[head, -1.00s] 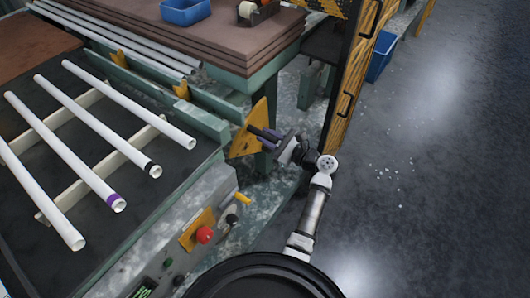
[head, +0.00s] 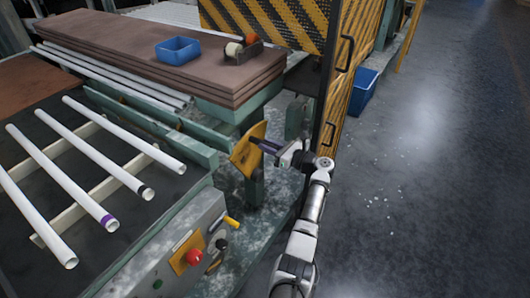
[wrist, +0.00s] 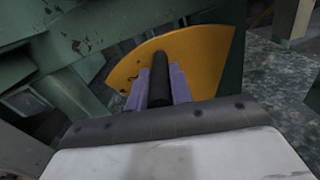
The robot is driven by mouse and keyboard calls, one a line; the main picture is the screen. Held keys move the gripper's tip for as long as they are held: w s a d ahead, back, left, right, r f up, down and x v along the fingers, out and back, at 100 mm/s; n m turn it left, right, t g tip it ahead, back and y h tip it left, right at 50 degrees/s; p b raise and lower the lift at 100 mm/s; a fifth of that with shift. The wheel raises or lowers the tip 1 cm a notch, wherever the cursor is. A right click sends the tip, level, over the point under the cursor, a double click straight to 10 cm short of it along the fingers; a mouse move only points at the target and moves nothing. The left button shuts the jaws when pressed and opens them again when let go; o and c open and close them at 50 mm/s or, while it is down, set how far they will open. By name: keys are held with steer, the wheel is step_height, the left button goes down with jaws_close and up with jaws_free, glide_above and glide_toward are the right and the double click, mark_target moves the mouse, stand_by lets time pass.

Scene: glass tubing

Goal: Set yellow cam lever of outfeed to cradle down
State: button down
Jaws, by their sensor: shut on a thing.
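The yellow cam lever is a yellow fan-shaped plate (head: 244,158) with a black rod-like handle (head: 258,131), mounted by a green post beside the rack. In the wrist view the yellow plate (wrist: 205,55) spreads out behind the black handle (wrist: 160,82), which points away from me. My gripper (head: 267,145) is shut on the black handle. Its purple fingers (wrist: 160,85) lie on either side of the handle. The fingers hide part of the handle, and the lever's pivot is not clear.
White tubes (head: 72,185) lie on a rack at left. A panel below carries a red button (head: 194,257) and a small yellow-handled switch (head: 231,222). A striped mesh guard door (head: 337,95) stands close behind my arm. Open floor (head: 430,200) lies at right.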

steer(key=shift+w+d+m, duration=0.3)
steer(key=shift+w+d, duration=0.15)
steer(key=shift+w, duration=0.1)
steer(key=c, duration=1.3)
jaws_free()
steer(key=shift+o, duration=0.2)
steer(key=b+v, duration=0.2)
steer(key=v, duration=1.1)
steer(key=shift+s+d+b, duration=0.3)
